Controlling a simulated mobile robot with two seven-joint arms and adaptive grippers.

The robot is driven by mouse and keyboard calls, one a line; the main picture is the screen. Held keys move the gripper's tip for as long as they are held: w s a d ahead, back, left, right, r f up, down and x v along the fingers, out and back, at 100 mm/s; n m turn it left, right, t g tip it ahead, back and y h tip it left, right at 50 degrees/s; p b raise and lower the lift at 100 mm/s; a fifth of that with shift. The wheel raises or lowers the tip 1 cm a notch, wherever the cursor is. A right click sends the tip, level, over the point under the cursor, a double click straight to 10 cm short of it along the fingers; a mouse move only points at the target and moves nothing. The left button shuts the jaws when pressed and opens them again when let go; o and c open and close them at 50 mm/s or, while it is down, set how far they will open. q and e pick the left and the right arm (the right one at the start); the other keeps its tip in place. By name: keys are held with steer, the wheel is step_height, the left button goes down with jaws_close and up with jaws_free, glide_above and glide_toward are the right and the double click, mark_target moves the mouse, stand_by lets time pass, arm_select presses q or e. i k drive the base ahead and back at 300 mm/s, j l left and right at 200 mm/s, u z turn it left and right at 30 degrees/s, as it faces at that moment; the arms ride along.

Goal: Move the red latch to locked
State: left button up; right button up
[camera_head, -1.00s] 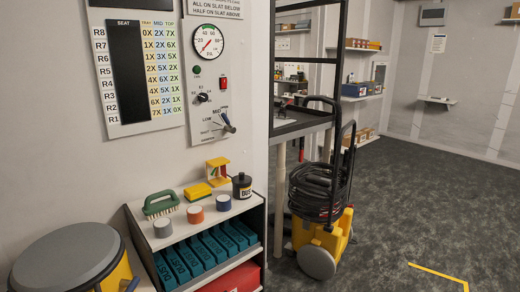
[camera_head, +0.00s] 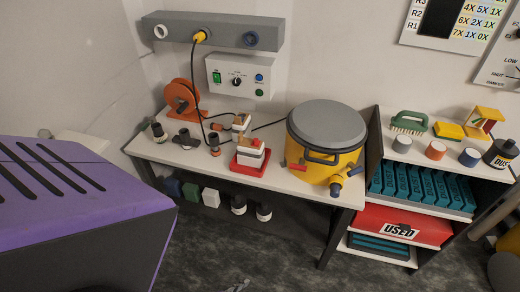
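A yellow drum (camera_head: 312,172) with a grey lid (camera_head: 327,124) stands at the right end of the white bench. A dark handle crosses its front. A small red piece (camera_head: 298,167) sits on the drum's front left, beside the handle; it may be the red latch, but it is too small to tell its position. A blue-ended fitting (camera_head: 336,189) sticks out at the drum's lower right. Neither gripper can be made out. A small grey shape at the bottom edge is too cut off to identify.
The white bench (camera_head: 175,153) holds an orange reel (camera_head: 181,97), several dark fittings and a red tray (camera_head: 250,167). A shelf unit (camera_head: 372,150) stands right of the drum. A purple-topped slotted box (camera_head: 65,190) fills the left foreground. Dark floor before the bench is open.

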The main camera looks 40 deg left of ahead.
mark_target(301, 167)
steer(key=u, duration=0.8)
